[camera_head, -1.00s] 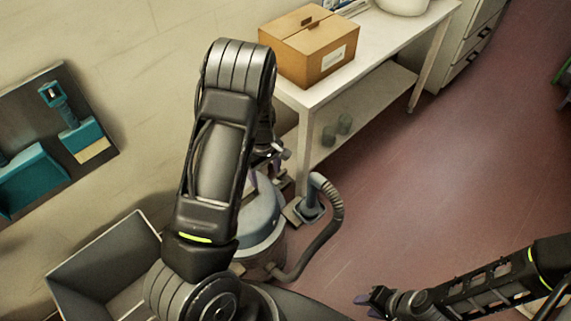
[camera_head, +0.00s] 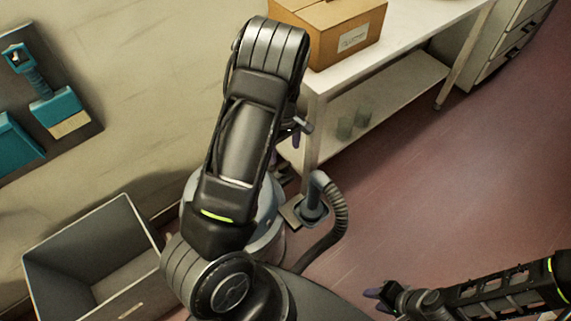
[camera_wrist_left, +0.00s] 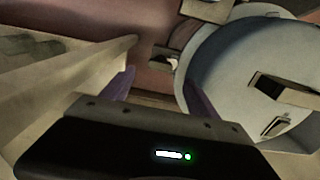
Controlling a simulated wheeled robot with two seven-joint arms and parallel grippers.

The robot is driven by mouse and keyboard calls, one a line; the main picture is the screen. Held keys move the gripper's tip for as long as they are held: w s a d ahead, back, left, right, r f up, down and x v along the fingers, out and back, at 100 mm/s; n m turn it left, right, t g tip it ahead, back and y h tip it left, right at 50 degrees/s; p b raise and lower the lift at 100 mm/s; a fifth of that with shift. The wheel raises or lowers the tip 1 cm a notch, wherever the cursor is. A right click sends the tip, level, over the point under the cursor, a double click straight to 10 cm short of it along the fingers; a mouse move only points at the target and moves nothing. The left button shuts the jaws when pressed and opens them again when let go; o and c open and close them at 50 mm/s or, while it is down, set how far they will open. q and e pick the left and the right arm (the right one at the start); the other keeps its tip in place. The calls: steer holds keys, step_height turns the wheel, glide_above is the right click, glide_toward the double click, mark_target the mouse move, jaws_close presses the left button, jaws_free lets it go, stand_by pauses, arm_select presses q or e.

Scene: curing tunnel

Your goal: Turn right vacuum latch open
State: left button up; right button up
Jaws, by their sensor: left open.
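The vacuum (camera_head: 270,205) is a grey-blue canister on the floor, partly hidden behind my left arm in the head view. Its pale rounded lid (camera_wrist_left: 225,65) fills the right of the left wrist view. A small latch-like fitting (camera_wrist_left: 276,126) shows on the lid's lower right; I cannot tell whether it is the right latch. My left gripper (camera_wrist_left: 157,88) is open and empty, its purple fingers apart and left of the lid. In the head view this gripper (camera_head: 295,135) is mostly hidden behind its arm. My right gripper (camera_head: 373,293) is at the lower right, away from the vacuum.
A ribbed hose (camera_head: 335,220) curves beside the vacuum. A white table (camera_head: 400,40) with a cardboard box (camera_head: 330,30) stands behind it. A grey bin (camera_head: 50,258) is at lower left. A wall panel (camera_head: 70,135) holds teal tools. Red floor (camera_head: 450,190) at right is clear.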

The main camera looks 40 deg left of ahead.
mark_target(284, 165)
arm_select(q)
step_height(284, 165, down, 8)
steer(key=shift+r+b, duration=0.15)
steer(key=shift+b, duration=0.15)
stand_by(0.4)
steer(key=shift+c, duration=0.6)
steer(key=c, duration=1.2)
steer(key=shift+c, duration=0.2)
